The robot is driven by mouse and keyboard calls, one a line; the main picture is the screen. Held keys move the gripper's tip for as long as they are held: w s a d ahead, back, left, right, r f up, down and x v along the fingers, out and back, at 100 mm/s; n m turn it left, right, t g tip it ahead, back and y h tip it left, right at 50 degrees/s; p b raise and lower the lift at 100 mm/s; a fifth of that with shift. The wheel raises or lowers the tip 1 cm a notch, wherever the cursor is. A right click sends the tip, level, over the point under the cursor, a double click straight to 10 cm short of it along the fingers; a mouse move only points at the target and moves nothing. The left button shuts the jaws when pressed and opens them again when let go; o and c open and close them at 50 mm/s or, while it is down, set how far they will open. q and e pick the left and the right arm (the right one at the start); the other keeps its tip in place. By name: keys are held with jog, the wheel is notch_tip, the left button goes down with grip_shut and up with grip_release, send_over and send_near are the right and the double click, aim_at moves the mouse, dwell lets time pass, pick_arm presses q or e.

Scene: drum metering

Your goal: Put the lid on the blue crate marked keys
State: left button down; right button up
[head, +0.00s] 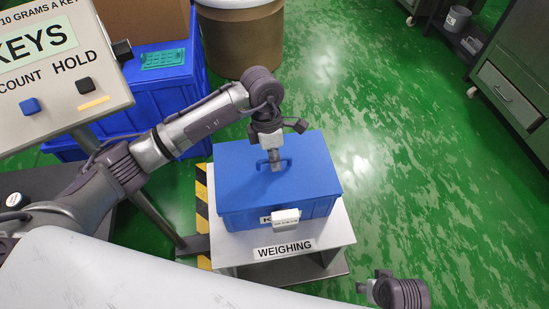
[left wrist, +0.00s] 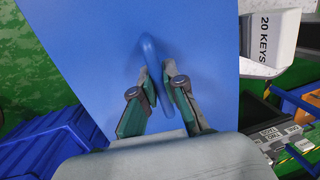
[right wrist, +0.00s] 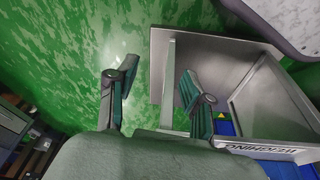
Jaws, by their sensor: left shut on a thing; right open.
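The blue crate (head: 270,217) stands on the weighing stand, its front label starting with K and partly covered. The flat blue lid (head: 240,180) lies over the crate's top; I cannot tell whether its rim is fully down. My left gripper (head: 276,164) is above the lid and shut on its looped handle. In the left wrist view the fingers (left wrist: 160,88) close around the handle (left wrist: 150,60), with the lid (left wrist: 90,50) filling the middle. My right gripper (right wrist: 150,85) is open and empty, low beside the stand; it shows at the head view's bottom right (head: 374,287).
The white stand (head: 330,243) reads WEIGHING. A KEYS console (head: 60,70), blue crates (head: 165,85) and a brown drum (head: 240,45) stand around.

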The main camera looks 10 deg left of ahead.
jog(key=shift+s+f, duration=0.1)
jog(key=shift+f, duration=0.05)
dwell(0.3)
pick_arm(q)
jog(key=shift+f, duration=0.1)
pick_arm(e)
jog(key=shift+r, duration=0.7)
jog(key=shift+w+r, duration=0.2)
jog(key=shift+r, duration=0.05)
pick_arm(q)
jog(key=c, duration=1.2)
grip_release()
jog(key=shift+f, duration=0.1)
pick_arm(e)
jog(key=shift+s+f, duration=0.1)
pick_arm(q)
jog(key=shift+o, duration=0.3)
